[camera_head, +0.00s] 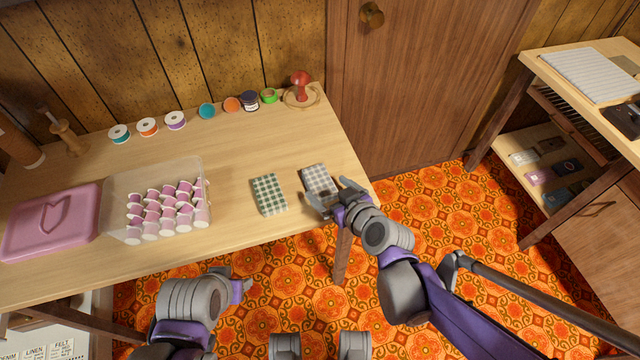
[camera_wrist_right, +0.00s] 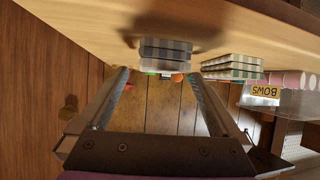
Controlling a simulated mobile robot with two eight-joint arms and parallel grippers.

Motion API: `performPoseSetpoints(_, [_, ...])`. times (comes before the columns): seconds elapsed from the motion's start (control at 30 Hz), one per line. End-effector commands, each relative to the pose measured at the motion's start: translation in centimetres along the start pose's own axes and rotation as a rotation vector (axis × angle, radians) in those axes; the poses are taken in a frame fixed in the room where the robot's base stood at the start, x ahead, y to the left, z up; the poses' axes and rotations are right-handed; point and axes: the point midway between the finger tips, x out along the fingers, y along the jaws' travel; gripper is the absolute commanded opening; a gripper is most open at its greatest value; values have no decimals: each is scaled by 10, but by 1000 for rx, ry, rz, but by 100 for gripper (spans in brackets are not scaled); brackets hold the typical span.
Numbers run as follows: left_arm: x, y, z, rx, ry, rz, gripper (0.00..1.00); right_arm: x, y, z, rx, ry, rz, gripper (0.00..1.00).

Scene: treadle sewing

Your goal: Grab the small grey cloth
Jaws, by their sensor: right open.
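The small grey checked cloth (camera_head: 317,178), a folded stack, lies near the table's right end. My right gripper (camera_head: 328,194) is open at the cloth's near side, low over the table edge. In the right wrist view, which is upside down, the grey cloth (camera_wrist_right: 165,52) shows ahead of the open right gripper (camera_wrist_right: 159,78), in line with the gap between its fingers. I cannot tell whether the fingers touch it. A green checked cloth (camera_head: 268,194) lies just left of it, also seen in the wrist view (camera_wrist_right: 232,67). My left gripper (camera_head: 238,284) is in front of the table, its fingers unclear.
A clear bin (camera_head: 118,190) of pink spools and a pink box (camera_head: 52,222) stand on the left of the table (camera_head: 245,150). Several thread spools and a red object (camera_head: 300,88) line the back. A wooden cabinet (camera_head: 590,120) stands at the right.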

Motion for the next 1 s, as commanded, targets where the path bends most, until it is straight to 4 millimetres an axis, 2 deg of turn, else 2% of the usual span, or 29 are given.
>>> performPoseSetpoints(0.33, [14, 0, 5, 0, -5, 0, 50, 46, 2, -5, 0, -1, -1, 100])
performPoseSetpoints(0.67, [14, 0, 5, 0, -5, 0, 50, 51, 2, -6, 0, -1, 0, 98])
performPoseSetpoints(1.0, [14, 0, 5, 0, -5, 0, 50, 51, 2, -6, 0, -1, 0, 37])
